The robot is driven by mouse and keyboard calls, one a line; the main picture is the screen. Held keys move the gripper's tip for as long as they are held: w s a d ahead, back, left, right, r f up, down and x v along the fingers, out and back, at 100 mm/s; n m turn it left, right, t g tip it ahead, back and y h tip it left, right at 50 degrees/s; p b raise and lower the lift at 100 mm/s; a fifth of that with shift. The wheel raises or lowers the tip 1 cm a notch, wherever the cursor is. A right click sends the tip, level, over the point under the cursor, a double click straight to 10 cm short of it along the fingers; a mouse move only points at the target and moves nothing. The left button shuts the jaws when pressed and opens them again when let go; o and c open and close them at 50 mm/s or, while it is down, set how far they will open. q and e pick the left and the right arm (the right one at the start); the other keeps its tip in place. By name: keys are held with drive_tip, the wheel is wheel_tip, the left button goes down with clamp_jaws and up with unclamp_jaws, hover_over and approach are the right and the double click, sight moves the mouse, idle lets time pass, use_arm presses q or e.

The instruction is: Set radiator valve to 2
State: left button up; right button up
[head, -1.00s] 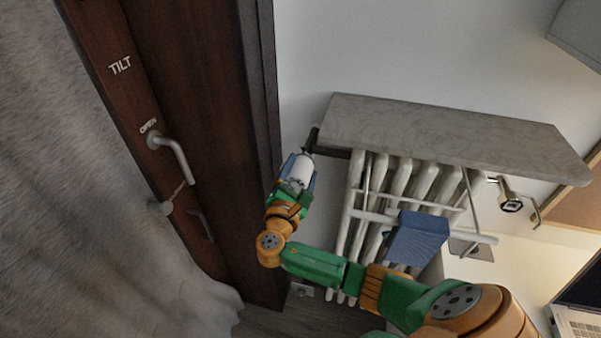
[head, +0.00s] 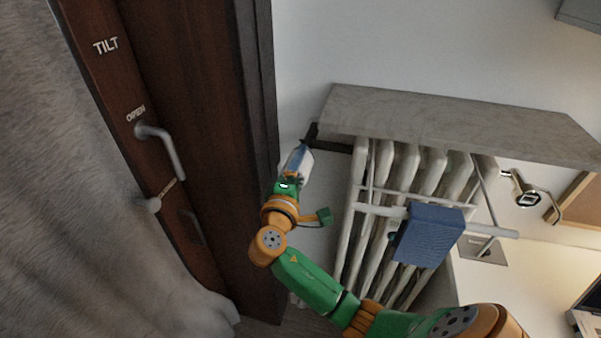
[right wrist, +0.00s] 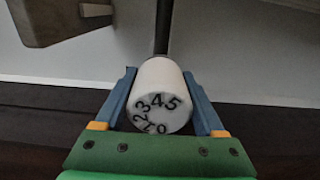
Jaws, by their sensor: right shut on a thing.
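The white radiator valve knob (right wrist: 160,84) sits between the two blue fingers of my right gripper (right wrist: 162,108) in the right wrist view. Its end face shows the numbers 0 to 5 in a ring, with 4 and 5 at the top, 3 and 2 at the left and 0 at the bottom. A dark pipe (right wrist: 162,30) runs on behind it. In the head view my right gripper (head: 297,162) is shut on the knob (head: 306,166), left of the white radiator (head: 402,170). My left gripper is not in view.
A grey stone shelf (head: 440,118) lies over the radiator. A blue cloth (head: 430,236) hangs on a white rack (head: 480,228) in front of it. A dark wooden window frame (head: 215,130) with a handle (head: 164,150) and a grey curtain (head: 80,200) stand at the left.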

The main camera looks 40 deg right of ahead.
drive_tip(key=shift+f+m+b, duration=0.1)
drive_tip(key=shift+m+b, duration=0.6)
drive_tip(key=shift+m, duration=0.3)
drive_tip(key=o, duration=1.3)
drive_tip(key=shift+o, duration=0.2)
drive_tip(key=b+v, duration=0.2)
drive_tip(key=v, duration=0.5)
